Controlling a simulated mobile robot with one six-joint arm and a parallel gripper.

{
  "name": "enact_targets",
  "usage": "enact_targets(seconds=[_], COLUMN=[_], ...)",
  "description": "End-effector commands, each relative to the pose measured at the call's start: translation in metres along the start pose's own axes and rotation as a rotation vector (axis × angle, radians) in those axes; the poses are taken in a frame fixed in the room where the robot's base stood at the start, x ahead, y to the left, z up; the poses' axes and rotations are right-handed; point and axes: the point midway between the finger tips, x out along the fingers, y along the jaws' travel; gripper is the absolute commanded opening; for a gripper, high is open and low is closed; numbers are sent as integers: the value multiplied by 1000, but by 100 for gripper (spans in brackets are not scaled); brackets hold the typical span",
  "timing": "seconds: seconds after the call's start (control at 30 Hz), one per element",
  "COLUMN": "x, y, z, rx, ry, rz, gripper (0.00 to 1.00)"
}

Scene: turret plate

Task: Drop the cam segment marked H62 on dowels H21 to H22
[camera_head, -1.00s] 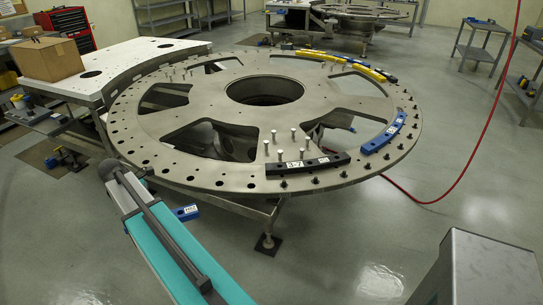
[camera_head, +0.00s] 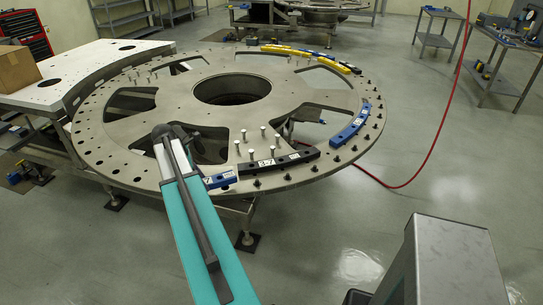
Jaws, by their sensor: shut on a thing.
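A blue cam segment (camera_head: 220,180) with a white label shows just right of my teal arm, over the near rim of the turret plate (camera_head: 150,172). The label is cut off by the arm and I cannot read H62 on it. My gripper is hidden behind my arm link; the segment moves along with the arm, so it is held there. I cannot tell whether the segment touches the plate. Its right end appears close to the left end of a black segment (camera_head: 285,161). Small dark dowels (camera_head: 257,183) stand along the near rim; their marks are not readable.
Another blue segment (camera_head: 350,125) lies on the right rim, with yellow segments (camera_head: 300,52) and black pieces at the back. Several tall silver pins (camera_head: 262,131) stand inside the black segment. A white table (camera_head: 70,70) with a cardboard box (camera_head: 17,69) adjoins the plate at left.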

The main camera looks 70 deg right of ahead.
Motion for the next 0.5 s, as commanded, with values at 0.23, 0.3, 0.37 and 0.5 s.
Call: enact_targets(seconds=[0.23,0.3,0.37,0.5], x=[13,17,20,28], y=[4,3,2,-3], z=[84,107,126,171], rx=[31,39,46,60], ry=[-5,-6,-8,-11], rz=[-10,-14,-16,-22], gripper=[7,7,7,7])
